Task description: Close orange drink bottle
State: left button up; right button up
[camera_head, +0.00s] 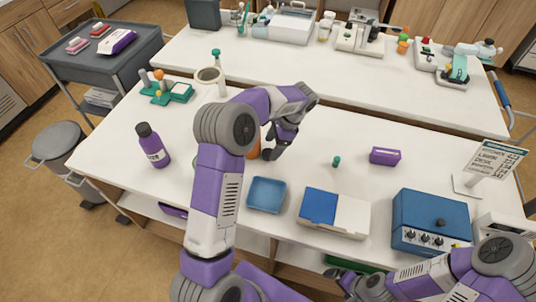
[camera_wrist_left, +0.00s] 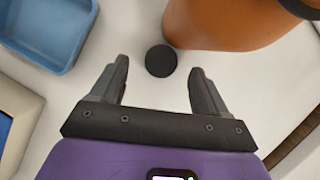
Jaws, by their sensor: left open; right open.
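The orange drink bottle (camera_head: 254,150) stands on the near white table, mostly hidden behind my left arm in the head view. In the left wrist view its orange side (camera_wrist_left: 230,22) fills the top, with a dark band at the right corner. A round black cap (camera_wrist_left: 161,60) lies on the table beside the bottle, ahead of and between my left fingertips. My left gripper (camera_head: 272,153) is open and empty; its fingers also show in the left wrist view (camera_wrist_left: 160,85). My right gripper (camera_head: 350,281) is open, low at the front edge.
A blue tray (camera_head: 267,195) and a blue-and-white box (camera_head: 335,213) lie near the front edge. A purple bottle (camera_head: 152,146) stands left. A small green item (camera_head: 337,161), a purple box (camera_head: 385,156) and a blue device (camera_head: 432,221) are to the right.

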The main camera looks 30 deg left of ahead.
aim_at(268, 152)
pick_arm(q)
jog(key=b+x, duration=0.1)
jog(key=x, duration=0.2)
jog(key=shift+f, duration=0.3)
pick_arm(e)
jog(key=shift+f, duration=0.6)
pick_arm(q)
jog(key=shift+c, duration=0.3)
jog(key=c, duration=1)
jog(key=shift+r, duration=0.2)
jog(key=shift+c, duration=0.2)
pick_arm(e)
jog(key=shift+r, duration=0.1)
pick_arm(q)
notch_tip(268, 152, up, 18)
jog(key=p, duration=1.5)
jog(key=shift+p, duration=0.4)
pick_arm(e)
notch_tip(268, 152, up, 15)
jog(key=shift+d+r, duration=0.2)
jog(key=shift+d, duration=0.1)
pick_arm(q)
jog(key=shift+f, duration=0.15)
pick_arm(e)
jog(key=shift+s, duration=0.1)
jog(key=shift+c, duration=0.3)
